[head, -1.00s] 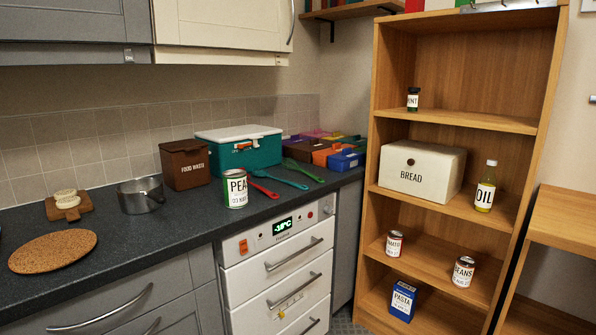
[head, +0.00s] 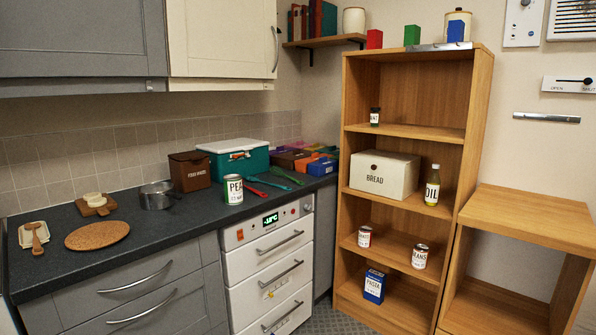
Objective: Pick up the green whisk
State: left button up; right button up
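A green utensil (head: 287,175) lies on the dark counter, in front of the teal box and near the coloured boxes. It is small here, and I cannot tell from its shape whether it is a whisk. A teal utensil (head: 267,184) and a red utensil (head: 255,190) lie to its left, nearer the pea can. Neither of my grippers is in view.
The counter (head: 175,220) holds a pea can (head: 233,189), a food waste bin (head: 190,171), a teal box (head: 240,160), a saucepan (head: 156,196) and a cork mat (head: 97,235). A wooden shelf unit (head: 408,133) stands right of the counter.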

aim_at(297, 181)
jog(key=z, duration=0.6)
jog(key=i, duration=1.9)
jog(key=u, duration=0.3)
jog(key=i, duration=1.45)
jog(key=u, duration=0.7)
